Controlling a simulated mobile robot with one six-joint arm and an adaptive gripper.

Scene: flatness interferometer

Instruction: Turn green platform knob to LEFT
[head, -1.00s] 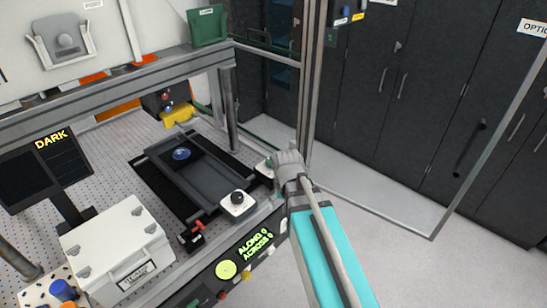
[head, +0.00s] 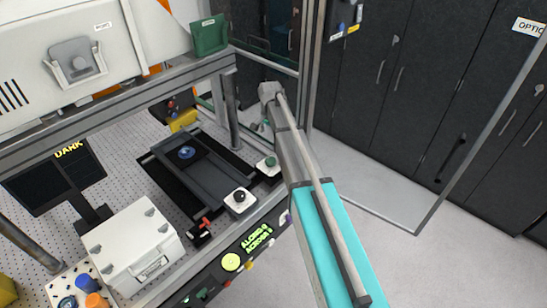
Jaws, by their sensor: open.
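The green platform knob (head: 270,161) sits on a small white square plate at the right end of the optical bench, by the front edge. Its pointer direction is too small to read. A black knob (head: 239,196) on a similar white plate is to its left and nearer. My gripper (head: 264,123) is beyond and above the green knob, apart from it, near the metal post. It is open and empty, though the arm partly hides its fingers. The dark platform (head: 205,165) with a blue round piece (head: 186,153) lies left of the knobs.
A white case (head: 130,243) stands at the front left, near a dark screen reading DARK (head: 68,178). A lit panel reads ALONG and ACROSS (head: 257,238). A metal post (head: 231,110) and frame bars stand close to my gripper. The floor at right is clear.

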